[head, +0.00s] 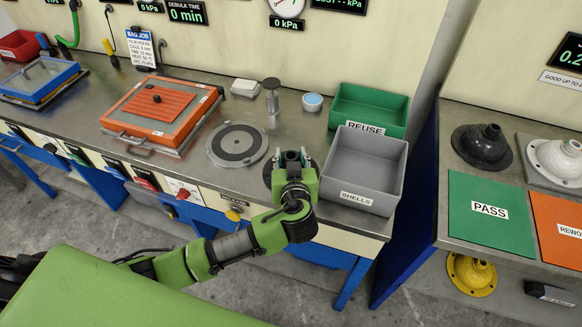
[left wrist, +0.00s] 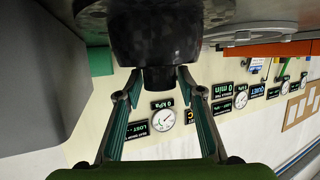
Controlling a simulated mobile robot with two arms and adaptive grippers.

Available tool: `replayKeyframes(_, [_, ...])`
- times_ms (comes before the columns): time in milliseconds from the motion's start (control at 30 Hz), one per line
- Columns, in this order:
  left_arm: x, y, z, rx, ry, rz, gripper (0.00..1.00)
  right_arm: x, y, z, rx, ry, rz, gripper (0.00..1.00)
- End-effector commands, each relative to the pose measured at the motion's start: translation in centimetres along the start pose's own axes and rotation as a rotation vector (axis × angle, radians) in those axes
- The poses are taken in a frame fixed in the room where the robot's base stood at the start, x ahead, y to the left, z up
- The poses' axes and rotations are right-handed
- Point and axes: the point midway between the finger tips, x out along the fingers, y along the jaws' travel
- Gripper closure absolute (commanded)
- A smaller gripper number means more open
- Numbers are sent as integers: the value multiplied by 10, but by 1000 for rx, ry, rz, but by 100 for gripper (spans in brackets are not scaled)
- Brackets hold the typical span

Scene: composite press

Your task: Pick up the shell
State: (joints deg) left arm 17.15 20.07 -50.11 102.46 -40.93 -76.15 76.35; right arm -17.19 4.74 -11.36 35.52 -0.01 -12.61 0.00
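A dark speckled shell (left wrist: 150,32) with a narrower neck (left wrist: 158,78) fills the top middle of the left wrist view. In the head view the dark shell (head: 268,172) is on the grey bench, left of the grey SHELLS bin, mostly hidden by my gripper. My left gripper (head: 293,157) is at it. In the left wrist view my left gripper's fingers (left wrist: 159,76) stand apart on either side of the neck, with what looks like a small gap on each side. My right gripper is not in view.
The grey SHELLS bin (head: 349,182) stands close on the right, the green REUSE bin (head: 345,95) behind it. A round plate (head: 216,152) and an orange-framed box (head: 190,127) are to the left. The right bench has a black shell (head: 484,150) and PASS mat (head: 490,235).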

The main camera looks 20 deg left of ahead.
Motion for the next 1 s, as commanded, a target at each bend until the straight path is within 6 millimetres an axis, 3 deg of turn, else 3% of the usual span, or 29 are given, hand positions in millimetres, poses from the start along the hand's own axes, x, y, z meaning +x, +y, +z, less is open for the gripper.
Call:
replayKeyframes(33, [0, 0, 0, 0, 0, 0, 82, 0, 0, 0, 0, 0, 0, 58])
replayKeyframes(100, [0, 0, 0, 0, 0, 0, 100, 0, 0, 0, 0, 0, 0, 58])
replayKeyframes(533, [-2, 1, -4, -2, 2, 1, 100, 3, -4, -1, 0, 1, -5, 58])
replayKeyframes(733, [-9, 1, -26, -9, 4, 2, 100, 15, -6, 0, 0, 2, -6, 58])
replayKeyframes(1000, [-58, -11, -57, -8, 2, 3, 100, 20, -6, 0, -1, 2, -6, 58])
